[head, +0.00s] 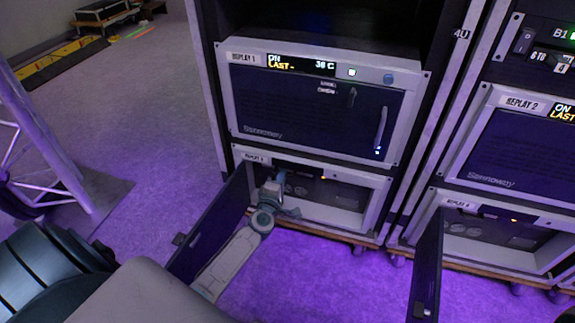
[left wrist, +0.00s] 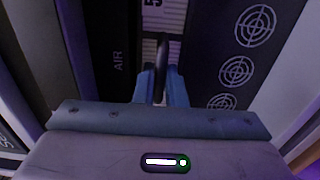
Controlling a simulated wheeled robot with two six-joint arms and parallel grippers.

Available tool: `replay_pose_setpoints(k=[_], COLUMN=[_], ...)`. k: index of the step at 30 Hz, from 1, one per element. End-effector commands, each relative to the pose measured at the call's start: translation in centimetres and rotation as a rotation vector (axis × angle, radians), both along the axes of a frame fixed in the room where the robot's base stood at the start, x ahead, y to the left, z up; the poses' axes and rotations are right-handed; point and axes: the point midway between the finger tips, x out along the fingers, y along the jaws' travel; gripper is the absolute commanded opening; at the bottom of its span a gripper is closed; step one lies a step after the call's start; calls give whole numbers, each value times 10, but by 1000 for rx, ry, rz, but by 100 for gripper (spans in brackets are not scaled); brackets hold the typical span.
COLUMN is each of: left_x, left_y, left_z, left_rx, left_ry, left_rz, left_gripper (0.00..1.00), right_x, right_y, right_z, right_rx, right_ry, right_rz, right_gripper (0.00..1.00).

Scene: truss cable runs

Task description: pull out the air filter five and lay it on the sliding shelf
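My left gripper (head: 283,192) reaches into the open lower bay (head: 351,222) of the left rack in the head view. In the left wrist view its two blue fingers (left wrist: 161,85) are close together on either side of a dark upright pull (left wrist: 161,55), with little gap, and look closed on it. The pull stands in front of the air filter five's pale ribbed face (left wrist: 172,18), which carries a partly cut-off "5". A dark panel marked "AIR" (left wrist: 118,60) is to its left. My right gripper is not in view. I cannot make out the sliding shelf.
An open dark door (head: 212,222) hangs left of the bay, beside my left arm. Another open door (head: 427,262) stands at the right rack. The REPLAY 1 unit (head: 310,110) is above the bay. A truss (head: 45,140) stands at the left; floor between is clear.

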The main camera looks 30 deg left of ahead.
Motion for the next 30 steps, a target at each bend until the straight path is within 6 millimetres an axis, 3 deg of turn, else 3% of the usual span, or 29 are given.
replay_pose_setpoints(k=[30], left_x=[-19], left_y=[-5], left_z=[3], left_rx=[0], left_ry=[-1], left_rz=[0], left_gripper=[0], right_x=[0], right_y=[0], right_z=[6], right_rx=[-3], right_ry=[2], right_rz=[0], right_gripper=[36])
